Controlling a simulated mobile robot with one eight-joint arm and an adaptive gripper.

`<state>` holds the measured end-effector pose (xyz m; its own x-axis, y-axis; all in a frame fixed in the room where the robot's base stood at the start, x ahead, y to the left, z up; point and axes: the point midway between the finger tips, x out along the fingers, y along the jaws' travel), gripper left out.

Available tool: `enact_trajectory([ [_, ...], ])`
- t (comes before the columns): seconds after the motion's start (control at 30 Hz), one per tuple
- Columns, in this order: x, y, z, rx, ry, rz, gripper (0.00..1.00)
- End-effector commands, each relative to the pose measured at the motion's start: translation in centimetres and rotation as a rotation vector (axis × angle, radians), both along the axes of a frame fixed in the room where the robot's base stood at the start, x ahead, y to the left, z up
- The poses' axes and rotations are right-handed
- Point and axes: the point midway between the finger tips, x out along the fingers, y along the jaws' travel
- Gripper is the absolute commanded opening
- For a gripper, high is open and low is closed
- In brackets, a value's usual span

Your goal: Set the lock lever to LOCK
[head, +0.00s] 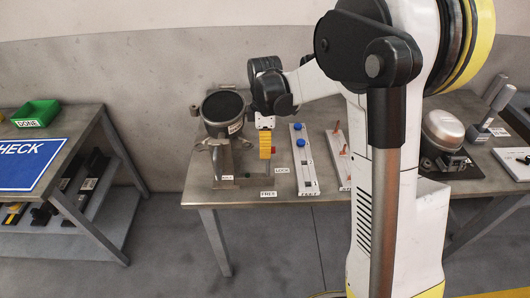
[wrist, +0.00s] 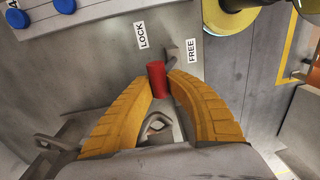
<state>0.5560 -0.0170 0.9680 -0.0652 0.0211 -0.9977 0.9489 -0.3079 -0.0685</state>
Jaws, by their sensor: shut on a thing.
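The lock lever's red handle (wrist: 157,80) sits between the yellow fingers of my gripper (wrist: 160,82) in the wrist view. The fingers are shut on it. A LOCK label (wrist: 142,36) lies above the handle, and a FREE label (wrist: 193,46) lies up and to the right, beside a small grey metal part. In the head view my gripper (head: 265,150) points down at the table, just right of the grey metal stand. The LOCK label (head: 282,170) and FREE label (head: 268,194) show there too. The lever's lower end is mostly hidden by the fingers.
A dark-topped cylinder (head: 223,105) stands in the metal stand close left of my gripper. A pale plate with blue knobs (head: 299,127) lies to the right. A silver domed compressor (head: 443,131) is further right. A side table with a green bin (head: 36,112) stands left.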

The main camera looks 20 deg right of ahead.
Motion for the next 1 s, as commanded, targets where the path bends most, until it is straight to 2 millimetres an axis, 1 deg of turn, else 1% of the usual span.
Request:
enact_trajectory([
  [0.2,0.54,-0.16,-0.11,-0.001,-0.004,-0.001,0.00],
  [0.67,0.59,-0.19,-0.14,-0.002,-0.005,-0.001,0.00],
  [0.7,0.59,-0.19,-0.14,-0.002,-0.005,-0.001,0.29],
  [0.73,0.58,-0.19,-0.15,-0.002,-0.005,-0.001,0.38],
  [0.77,0.57,-0.19,-0.15,-0.002,-0.005,-0.001,0.42],
  [1.0,0.49,-0.16,-0.18,-0.001,-0.003,-0.001,0.42],
])
